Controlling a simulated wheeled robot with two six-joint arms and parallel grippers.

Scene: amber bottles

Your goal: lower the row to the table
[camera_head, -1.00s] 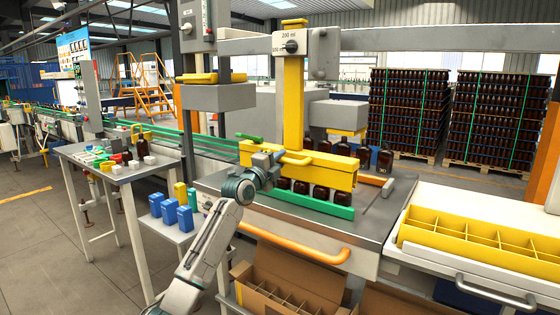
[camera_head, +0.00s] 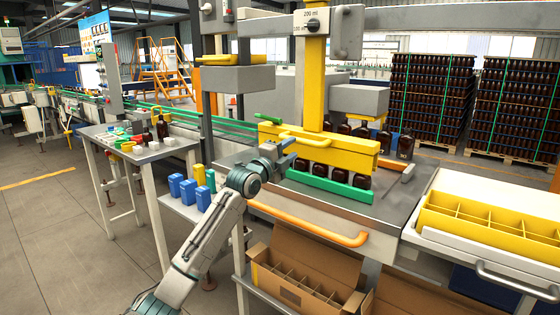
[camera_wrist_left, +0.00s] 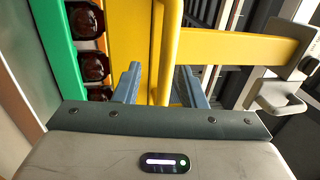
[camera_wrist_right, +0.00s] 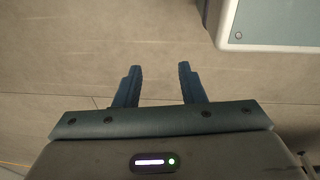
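A row of amber bottles (camera_head: 334,175) shows below a yellow lifting head (camera_head: 350,157), behind a green rail (camera_head: 330,187). The head hides their tops and the rail their bases, so I cannot tell whether they touch the table (camera_head: 385,205). The head has a yellow handle (camera_head: 309,140). My left gripper (camera_head: 286,150) is at the handle. In the left wrist view its fingers (camera_wrist_left: 160,85) are apart, with the handle bar (camera_wrist_left: 166,45) between them and a gap at the left finger. My right gripper (camera_wrist_right: 158,85) is open and empty above the floor.
More bottles (camera_head: 384,139) stand behind the head. A yellow divided crate (camera_head: 480,225) is at right. An open carton (camera_head: 310,283) sits below the table's orange front rail (camera_head: 310,228). A side table (camera_head: 130,155) with small parts and blue blocks (camera_head: 189,191) are at left.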

